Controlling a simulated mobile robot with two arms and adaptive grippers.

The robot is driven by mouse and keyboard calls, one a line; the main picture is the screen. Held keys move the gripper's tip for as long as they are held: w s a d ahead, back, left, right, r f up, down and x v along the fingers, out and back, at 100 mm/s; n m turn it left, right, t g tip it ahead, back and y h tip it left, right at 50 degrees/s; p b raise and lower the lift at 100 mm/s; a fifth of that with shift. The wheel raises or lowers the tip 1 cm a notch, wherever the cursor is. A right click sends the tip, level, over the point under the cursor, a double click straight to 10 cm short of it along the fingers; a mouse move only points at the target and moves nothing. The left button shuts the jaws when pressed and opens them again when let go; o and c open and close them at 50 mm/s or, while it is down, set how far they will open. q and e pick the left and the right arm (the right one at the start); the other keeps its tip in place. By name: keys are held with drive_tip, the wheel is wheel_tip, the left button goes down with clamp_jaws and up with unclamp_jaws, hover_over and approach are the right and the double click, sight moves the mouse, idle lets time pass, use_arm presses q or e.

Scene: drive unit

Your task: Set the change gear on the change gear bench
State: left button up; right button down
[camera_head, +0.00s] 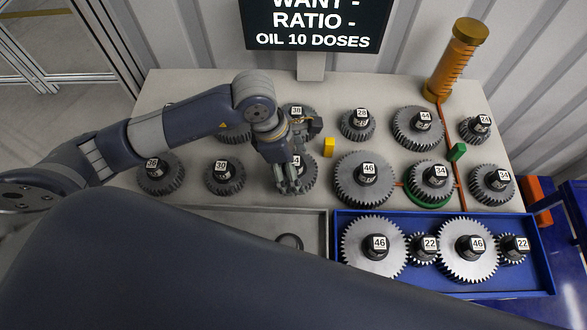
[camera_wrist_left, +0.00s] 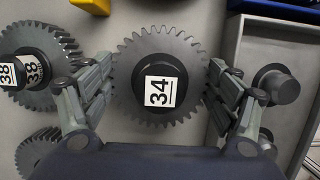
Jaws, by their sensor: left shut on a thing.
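My left gripper (camera_head: 290,180) is over the middle of the bench (camera_head: 190,92) and points down. It is shut on a dark grey change gear labelled 34 (camera_wrist_left: 158,108), with one finger on each side of it in the left wrist view. In the head view this gear (camera_head: 309,176) is partly hidden by the gripper. I cannot tell whether it touches the bench. Other dark gears stand around it, including one labelled 46 (camera_head: 364,180), another 34 (camera_head: 432,182) with green under it, and a 44 (camera_head: 418,128). My right gripper is not in view.
A blue tray (camera_head: 450,290) at front right holds bright gears labelled 46 and 22. A grey tray (camera_head: 315,222) lies left of it. Small yellow (camera_head: 328,148) and green (camera_head: 457,151) blocks and an orange cylinder (camera_head: 456,60) stand nearby. A screen (camera_head: 318,22) is behind.

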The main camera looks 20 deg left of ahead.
use_arm(q)
wheel_tip(320, 180, down, 3)
drive_tip(key=shift+s+r+p, duration=0.1)
drive_tip(key=shift+r+p, duration=0.05)
drive_tip(key=shift+p, duration=0.15)
drive_tip(key=shift+f+b, duration=0.2)
drive_tip(key=shift+b, duration=0.1)
drive_tip(key=o, duration=1.6)
drive_tip(key=shift+o, duration=0.2)
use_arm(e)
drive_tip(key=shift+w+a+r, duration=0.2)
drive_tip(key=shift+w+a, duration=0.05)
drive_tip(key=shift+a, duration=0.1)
use_arm(q)
drive_tip(key=shift+r, duration=0.1)
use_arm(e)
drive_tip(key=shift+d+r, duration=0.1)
use_arm(q)
drive_tip(key=shift+r, duration=0.25)
drive_tip(key=b+v, duration=0.2)
drive_tip(key=v, duration=0.9)
drive_tip(key=shift+r, duration=0.3)
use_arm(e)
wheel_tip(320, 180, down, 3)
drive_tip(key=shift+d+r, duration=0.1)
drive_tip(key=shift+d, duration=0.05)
